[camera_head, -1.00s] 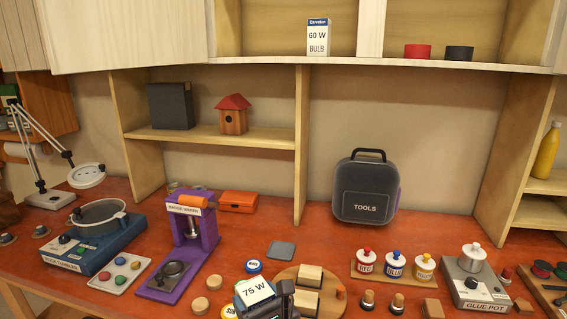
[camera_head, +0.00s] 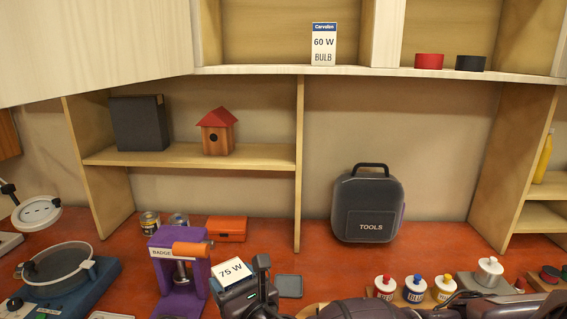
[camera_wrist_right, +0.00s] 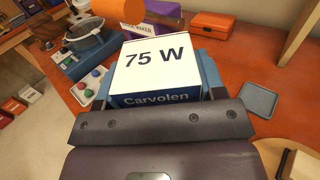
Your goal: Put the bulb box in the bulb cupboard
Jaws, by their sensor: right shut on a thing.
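The bulb box (camera_head: 232,272), white on top with "75 W" and a blue side reading "Carvolen" in the right wrist view (camera_wrist_right: 155,70), is held in my right gripper (camera_head: 249,289). The bulb cupboard (camera_head: 265,38) is the open upper compartment at the top. A white-and-blue 60 W bulb box (camera_head: 323,45) stands upright at its right side, with bare shelf to its left. My held box is well below and apart from the cupboard. My left gripper is out of view.
A white panel (camera_head: 95,45) borders the cupboard on the left. Red and dark pots (camera_head: 429,61) stand in the compartment to the right. Below are a birdhouse (camera_head: 217,132), a TOOLS case (camera_head: 368,205) and the purple badge maker (camera_head: 178,262).

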